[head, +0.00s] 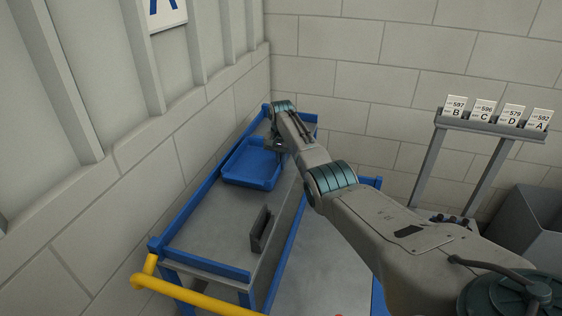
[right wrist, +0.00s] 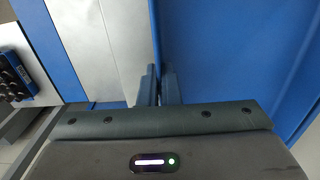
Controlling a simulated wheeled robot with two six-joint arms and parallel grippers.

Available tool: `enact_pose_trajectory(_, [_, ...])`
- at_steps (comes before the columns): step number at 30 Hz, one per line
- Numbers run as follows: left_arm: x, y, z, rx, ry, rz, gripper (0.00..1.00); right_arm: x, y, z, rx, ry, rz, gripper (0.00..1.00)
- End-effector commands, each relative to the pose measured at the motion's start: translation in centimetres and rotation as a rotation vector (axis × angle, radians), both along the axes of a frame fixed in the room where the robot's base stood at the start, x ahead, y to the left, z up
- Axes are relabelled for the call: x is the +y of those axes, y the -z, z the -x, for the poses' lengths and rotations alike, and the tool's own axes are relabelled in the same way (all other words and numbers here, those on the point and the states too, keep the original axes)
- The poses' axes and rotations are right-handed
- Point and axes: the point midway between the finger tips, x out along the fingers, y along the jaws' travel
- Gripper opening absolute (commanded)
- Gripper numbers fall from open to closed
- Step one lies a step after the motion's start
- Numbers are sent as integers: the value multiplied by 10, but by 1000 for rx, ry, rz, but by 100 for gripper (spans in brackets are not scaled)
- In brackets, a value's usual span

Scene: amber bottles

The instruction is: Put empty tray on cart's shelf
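The blue tray (head: 252,165) lies on the top shelf of the cart (head: 215,225), towards its far end, and looks empty. My right gripper (head: 279,146) is at the tray's right-hand rim. In the right wrist view, the two fingers of that gripper (right wrist: 160,86) stand close together, one on each side of the blue tray's wall (right wrist: 215,60), and look closed on it. The tray appears to rest on the shelf. My left gripper is in neither view.
A dark upright divider (head: 260,230) stands on the near part of the cart's shelf. The yellow handle (head: 195,300) is at its near end. At right are a rack with label cards (head: 495,117), dark-capped bottles (head: 452,218) partly hidden by my arm, and a grey bin (head: 537,215).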

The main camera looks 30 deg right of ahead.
Motion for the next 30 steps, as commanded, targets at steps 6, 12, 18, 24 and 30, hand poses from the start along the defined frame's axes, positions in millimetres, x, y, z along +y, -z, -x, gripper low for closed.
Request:
enact_pose_trajectory(6, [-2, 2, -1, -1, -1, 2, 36, 0, 2, 0, 0, 0, 0, 0])
enact_pose_trajectory(12, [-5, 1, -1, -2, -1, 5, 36, 0, 1, 0, 0, 0, 0, 25])
enact_pose_trajectory(18, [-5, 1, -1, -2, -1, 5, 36, 0, 1, 0, 0, 0, 0, 25])
enact_pose_trajectory(24, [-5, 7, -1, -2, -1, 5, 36, 0, -16, -1, -3, 0, 0, 25])
enact_pose_trajectory(30, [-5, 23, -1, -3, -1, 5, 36, 0, -58, -1, -5, 1, 1, 25])
